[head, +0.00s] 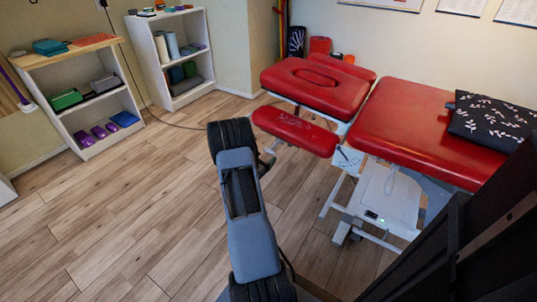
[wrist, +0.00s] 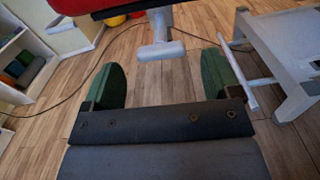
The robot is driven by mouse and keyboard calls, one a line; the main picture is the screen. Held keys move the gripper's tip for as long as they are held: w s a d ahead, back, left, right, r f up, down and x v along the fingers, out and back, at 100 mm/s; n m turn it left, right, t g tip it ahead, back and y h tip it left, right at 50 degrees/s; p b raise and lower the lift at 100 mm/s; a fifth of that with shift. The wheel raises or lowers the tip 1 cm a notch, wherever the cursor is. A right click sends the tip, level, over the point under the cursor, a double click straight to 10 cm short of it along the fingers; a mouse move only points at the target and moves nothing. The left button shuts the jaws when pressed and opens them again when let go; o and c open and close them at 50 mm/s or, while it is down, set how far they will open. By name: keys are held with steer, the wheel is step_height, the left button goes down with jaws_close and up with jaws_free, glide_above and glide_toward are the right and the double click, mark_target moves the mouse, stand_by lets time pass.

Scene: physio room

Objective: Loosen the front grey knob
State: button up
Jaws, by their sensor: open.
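A grey T-shaped part (wrist: 161,50), a short post with a crosswise cylinder, hangs below a red pad (wrist: 85,5) in the wrist view. It may be the front grey knob, but I cannot tell for sure. My gripper (wrist: 160,80) has two green fingers spread wide with nothing between them. The grey part is beyond the fingertips, roughly in line with the gap and apart from them. In the head view my arm covers the floor beside the red treatment table (head: 410,115), and the fingers are hidden. No knob shows clearly there.
The red armrest pad (head: 295,130) and the white table frame (head: 385,195) are close to my arm. A white leg and bar (wrist: 265,50) stand right of my gripper in the wrist view. A cable crosses the floor. Shelves (head: 95,90) stand at the left; the floor between is clear.

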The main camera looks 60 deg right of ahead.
mark_target(268, 152)
steer(key=shift+d+b, duration=0.35)
steer(key=shift+d, duration=1.65)
steer(key=shift+c, duration=0.2)
steer(key=c, duration=0.9)
